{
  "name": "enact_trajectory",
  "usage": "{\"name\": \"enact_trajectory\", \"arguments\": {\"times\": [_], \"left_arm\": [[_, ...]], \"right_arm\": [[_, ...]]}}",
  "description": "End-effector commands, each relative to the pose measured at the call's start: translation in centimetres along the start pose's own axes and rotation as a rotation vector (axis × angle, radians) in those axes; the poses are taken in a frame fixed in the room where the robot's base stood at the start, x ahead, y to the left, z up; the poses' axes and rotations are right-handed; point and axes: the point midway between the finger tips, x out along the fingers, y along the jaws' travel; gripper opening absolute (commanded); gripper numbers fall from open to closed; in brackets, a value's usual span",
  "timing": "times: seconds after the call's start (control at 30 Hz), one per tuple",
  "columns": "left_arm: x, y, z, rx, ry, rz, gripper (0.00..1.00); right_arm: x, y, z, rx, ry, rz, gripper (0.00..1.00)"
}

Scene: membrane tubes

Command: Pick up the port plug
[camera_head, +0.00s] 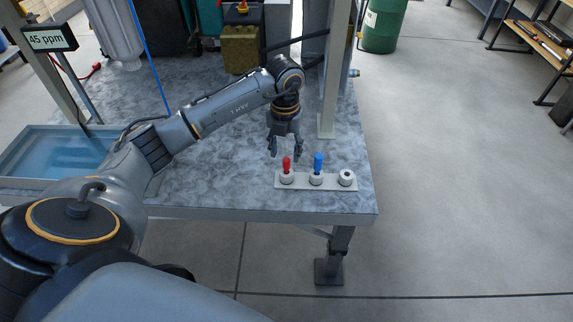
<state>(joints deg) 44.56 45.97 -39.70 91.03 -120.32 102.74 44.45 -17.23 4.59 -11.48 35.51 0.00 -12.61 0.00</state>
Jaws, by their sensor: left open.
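A pale strip (302,188) with three round ports lies near the front right of the grey table. A red-topped piece (286,164) stands in the left port and a blue-topped piece (318,163) in the middle port. The right port (347,178) shows a dark hole with nothing standing in it. No piece is marked as the port plug, so I cannot tell which one it is. My left gripper (285,147) points down just behind and above the red piece. Its fingers are open, and I see nothing held. My right gripper is not in view.
A tray of blue water (12,166) sits at the table's left, by a display reading 45 ppm (50,38). A metal post (329,100) rises behind the strip. The table surface (225,178) left of the strip is clear.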

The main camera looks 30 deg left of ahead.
Motion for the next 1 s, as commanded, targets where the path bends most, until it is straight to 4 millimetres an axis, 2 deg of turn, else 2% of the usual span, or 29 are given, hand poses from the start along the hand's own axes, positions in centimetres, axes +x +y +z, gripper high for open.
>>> {"name": "enact_trajectory", "arguments": {"times": [0.1, 0.23, 0.53, 0.57, 0.73, 1.0], "left_arm": [[1.8, -0.3, -0.1, -0.001, 0.006, 0.0, 0.46], [3.5, -0.3, -0.1, -0.001, 0.004, 0.001, 0.46], [4.1, -0.3, 0.0, 0.0, 0.001, 0.0, 0.46], [4.1, -0.3, 0.0, 0.0, 0.001, 0.0, 0.42], [4.1, -0.3, 0.0, 0.0, 0.001, 0.0, 0.08], [4.1, -0.3, 0.0, 0.0, 0.001, 0.0, 0.08]], "right_arm": [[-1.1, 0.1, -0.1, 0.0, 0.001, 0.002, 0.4], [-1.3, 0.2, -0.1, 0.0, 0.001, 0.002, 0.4], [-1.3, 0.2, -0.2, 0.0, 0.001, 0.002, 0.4], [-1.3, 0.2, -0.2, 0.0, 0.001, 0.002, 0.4], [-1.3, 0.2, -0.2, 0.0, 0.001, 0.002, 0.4], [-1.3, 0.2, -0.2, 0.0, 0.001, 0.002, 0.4]]}}
